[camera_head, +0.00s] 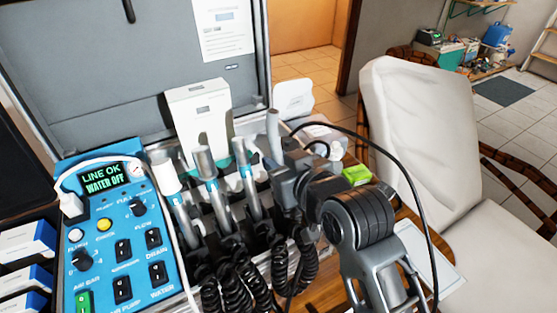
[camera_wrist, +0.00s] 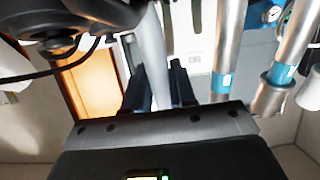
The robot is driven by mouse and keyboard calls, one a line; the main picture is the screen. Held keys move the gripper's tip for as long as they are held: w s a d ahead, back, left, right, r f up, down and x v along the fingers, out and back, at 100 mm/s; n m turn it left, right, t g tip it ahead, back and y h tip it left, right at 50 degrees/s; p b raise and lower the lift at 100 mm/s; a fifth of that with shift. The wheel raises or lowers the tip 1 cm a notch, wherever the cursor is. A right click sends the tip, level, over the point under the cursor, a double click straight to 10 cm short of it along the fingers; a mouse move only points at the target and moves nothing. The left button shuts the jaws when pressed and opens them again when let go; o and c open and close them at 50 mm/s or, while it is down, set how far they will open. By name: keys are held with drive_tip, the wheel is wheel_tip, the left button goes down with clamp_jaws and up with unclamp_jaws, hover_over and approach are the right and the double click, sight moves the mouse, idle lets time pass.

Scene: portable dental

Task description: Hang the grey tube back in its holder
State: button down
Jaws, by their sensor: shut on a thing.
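The grey tube (camera_head: 273,128) stands roughly upright at the right end of the row of instruments. My gripper (camera_head: 283,172) is shut on it, and its top sticks up above my gripper. In the wrist view the tube (camera_wrist: 153,55) runs between the two dark fingers of my gripper (camera_wrist: 158,88). The black holder row (camera_head: 232,243) sits at the front of the unit, left of and below my gripper. My gripper and wrist hide the tube's lower end, so I cannot tell whether it is seated in a holder.
Other silver-and-blue handpieces (camera_head: 214,185) stand just left of my gripper, with coiled black hoses (camera_head: 240,288) below. A blue control panel (camera_head: 120,230) is at left. The open case lid (camera_head: 120,60) rises behind. A white padded chair (camera_head: 420,130) stands at right.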

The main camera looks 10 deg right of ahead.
drive_tip(key=shift+s+d+f+b, duration=0.1)
drive_tip(key=shift+s+f+b, duration=0.15)
drive_tip(key=shift+f+b, duration=0.3)
drive_tip(key=shift+s+d+f+b, duration=0.1)
drive_tip(key=shift+s+f+b, duration=0.15)
drive_tip(key=shift+f, duration=0.5)
drive_tip(key=c, duration=0.8)
unclamp_jaws()
drive_tip(key=shift+c, duration=0.2)
drive_tip(key=p+v, duration=0.3)
drive_tip(key=v, duration=0.5)
idle(0.5)
